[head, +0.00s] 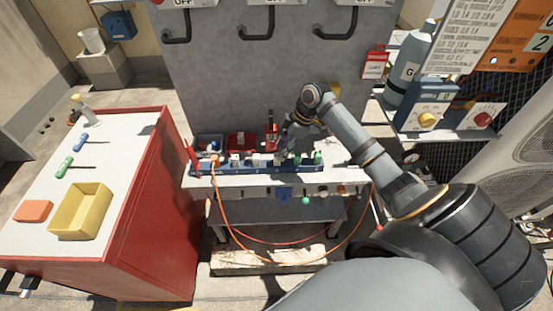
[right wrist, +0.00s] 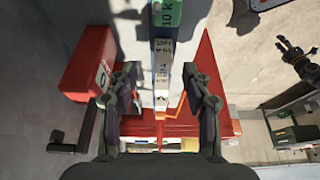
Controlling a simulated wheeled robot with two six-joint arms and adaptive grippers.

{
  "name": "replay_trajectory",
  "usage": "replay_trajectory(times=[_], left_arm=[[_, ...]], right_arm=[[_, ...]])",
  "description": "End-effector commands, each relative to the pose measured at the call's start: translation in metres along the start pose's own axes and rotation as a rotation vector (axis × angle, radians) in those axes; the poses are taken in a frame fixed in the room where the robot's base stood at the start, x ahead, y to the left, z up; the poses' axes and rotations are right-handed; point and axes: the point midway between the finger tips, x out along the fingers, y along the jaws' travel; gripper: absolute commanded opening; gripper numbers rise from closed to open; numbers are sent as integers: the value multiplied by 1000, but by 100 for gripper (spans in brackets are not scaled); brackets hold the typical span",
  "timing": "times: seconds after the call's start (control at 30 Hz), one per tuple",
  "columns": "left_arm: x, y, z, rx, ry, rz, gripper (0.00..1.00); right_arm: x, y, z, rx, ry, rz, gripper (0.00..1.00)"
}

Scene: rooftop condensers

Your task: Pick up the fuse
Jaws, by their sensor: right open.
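A row of small parts sits on a blue rail (head: 255,168) on the grey bench. In the right wrist view a white block with dark printing (right wrist: 162,50), perhaps the fuse, stands on the rail beside a green block marked 10 k (right wrist: 167,14). I cannot tell surely which part is the fuse. My right gripper (head: 284,150) is over the rail; in its wrist view its fingers (right wrist: 160,95) are apart, either side of the rail, with no part visibly held. A dark claw, apparently my left gripper (right wrist: 288,50), is far off at the right; its jaws are unclear.
An orange cable (head: 222,225) hangs in front of the bench. A red cabinet (head: 160,220) at left carries a yellow tray (head: 82,210). A gas bottle (head: 409,65) stands at right.

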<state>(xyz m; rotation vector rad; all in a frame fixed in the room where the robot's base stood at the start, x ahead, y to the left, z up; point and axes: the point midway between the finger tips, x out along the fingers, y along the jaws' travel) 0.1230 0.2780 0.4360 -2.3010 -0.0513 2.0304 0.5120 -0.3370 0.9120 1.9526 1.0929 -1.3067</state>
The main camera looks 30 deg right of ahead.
Motion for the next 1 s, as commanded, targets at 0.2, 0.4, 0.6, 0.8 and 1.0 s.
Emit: replay_trajectory(times=[0.2, 0.4, 0.6, 0.8, 1.0], left_arm=[[-10, -1, 2, 0, -6, 0, 40], [-10, 0, 24, 1, -40, 1, 40], [-10, 0, 23, 1, -38, 0, 40], [-10, 0, 15, 1, -26, 0, 40], [-10, -1, 11, 1, -19, 0, 40]], right_arm=[[36, -4, -5, 2, 3, -3, 49], [45, -4, -4, -1, 0, -1, 49], [44, -4, -3, 0, 0, -1, 37], [44, -4, -3, 0, 0, -1, 10], [44, -4, -3, 0, 0, -1, 0]])
